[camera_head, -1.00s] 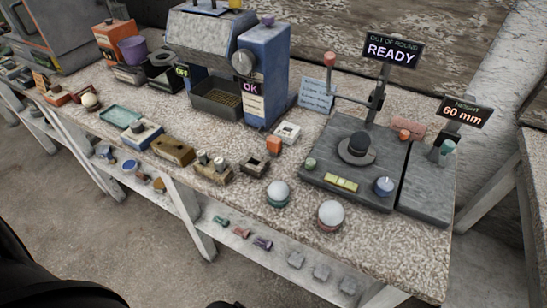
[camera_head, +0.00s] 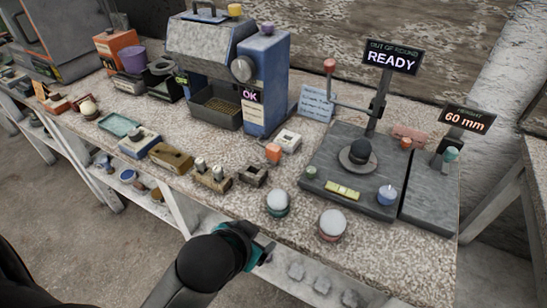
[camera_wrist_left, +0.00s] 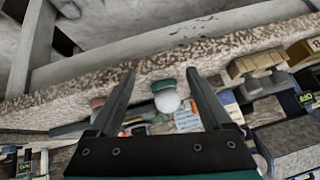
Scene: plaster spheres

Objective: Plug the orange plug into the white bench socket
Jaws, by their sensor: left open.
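The orange plug (camera_head: 273,153) is a small block on the speckled bench. The white bench socket (camera_head: 287,141) is a low box with a dark opening just behind it and to the right; I cannot tell whether the two touch. My left gripper (camera_head: 265,251) is open and empty, low in front of the bench's front edge, well short of the plug. In the left wrist view its two spread fingers (camera_wrist_left: 160,75) frame a white sphere on a green base. I cannot clearly make out the plug or socket there. My right gripper is not in view.
A white sphere on a green base (camera_head: 277,202) and one on a red base (camera_head: 332,225) stand near the bench's front edge. A blue-grey machine (camera_head: 265,85) stands behind, a grey gauge plate (camera_head: 330,160) right.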

